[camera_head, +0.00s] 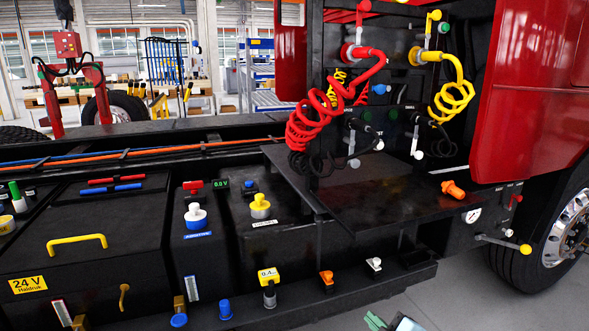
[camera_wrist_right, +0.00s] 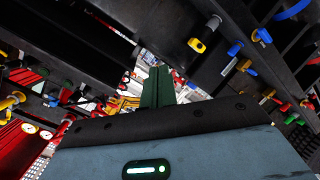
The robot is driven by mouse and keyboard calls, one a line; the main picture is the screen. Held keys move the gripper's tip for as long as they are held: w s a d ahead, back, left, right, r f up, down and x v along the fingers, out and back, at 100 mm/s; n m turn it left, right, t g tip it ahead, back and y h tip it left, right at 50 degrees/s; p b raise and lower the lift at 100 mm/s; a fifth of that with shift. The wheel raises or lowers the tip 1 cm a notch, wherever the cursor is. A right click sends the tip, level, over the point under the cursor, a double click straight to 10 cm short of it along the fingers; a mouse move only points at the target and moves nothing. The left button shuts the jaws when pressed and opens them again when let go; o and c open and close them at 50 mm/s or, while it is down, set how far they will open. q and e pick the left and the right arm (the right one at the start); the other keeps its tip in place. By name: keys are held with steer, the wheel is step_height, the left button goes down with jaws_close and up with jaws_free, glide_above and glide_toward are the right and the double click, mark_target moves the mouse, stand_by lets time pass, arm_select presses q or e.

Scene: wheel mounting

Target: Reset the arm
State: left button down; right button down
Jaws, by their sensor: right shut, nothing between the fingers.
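My right gripper (camera_head: 375,320) shows at the bottom edge of the head view, right of centre. Only its green fingers and a small part of its pale body are in the picture. It is in front of the truck's black lower step (camera_head: 330,303), apart from it, with nothing held. In the right wrist view the green fingers (camera_wrist_right: 157,86) stand together above the grey-blue gripper body, shut and empty. My left gripper is in neither view.
The truck chassis fills the head view, with a yellow handle (camera_head: 77,244), a red coiled hose (camera_head: 318,120), a yellow coiled hose (camera_head: 452,98) and an orange knob (camera_head: 453,189). A truck wheel (camera_head: 570,235) stands at the right. Grey floor (camera_head: 455,295) is clear beside the gripper.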

steer(key=s+d+f+m+g+h, duration=0.1)
steer(key=s+f+m, duration=0.3)
steer(key=s+f, duration=0.4)
steer(key=s+f+m+g, duration=0.2)
steer(key=s+f, duration=0.6)
steer(key=s, duration=0.9)
steer(key=s+d+f+m+g+h, duration=0.1)
steer(key=s+f+m+g, duration=0.1)
steer(key=s+f+m, duration=0.3)
steer(key=s+f, duration=0.3)
steer(key=s, duration=0.4)
steer(key=shift+s+d+m+h, duration=0.15)
steer(key=shift+d+m+h, duration=0.15)
steer(key=shift+d, duration=0.05)
